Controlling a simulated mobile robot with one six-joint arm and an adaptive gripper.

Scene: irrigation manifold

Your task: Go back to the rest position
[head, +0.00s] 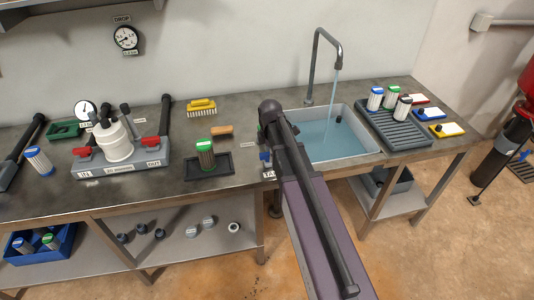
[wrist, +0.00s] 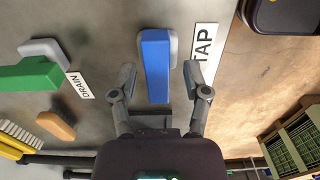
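In the wrist view, my gripper (wrist: 158,72) is open, with its two fingers apart on either side of the blue tap handle (wrist: 156,55). Bare counter shows between the handle and each finger, so nothing is held; the height gap is hard to judge. The handle stands on a pale grey base beside the TAP label (wrist: 203,52). In the head view, my arm reaches across the counter to the sink's left side and hides most of the gripper. A bit of blue (head: 265,156) shows there. Water runs from the faucet (head: 336,75) into the sink (head: 369,143), which holds water.
A green drain handle (wrist: 30,75) lies left in the wrist view. A grey rack (head: 398,135) with several filters stands right of the sink.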

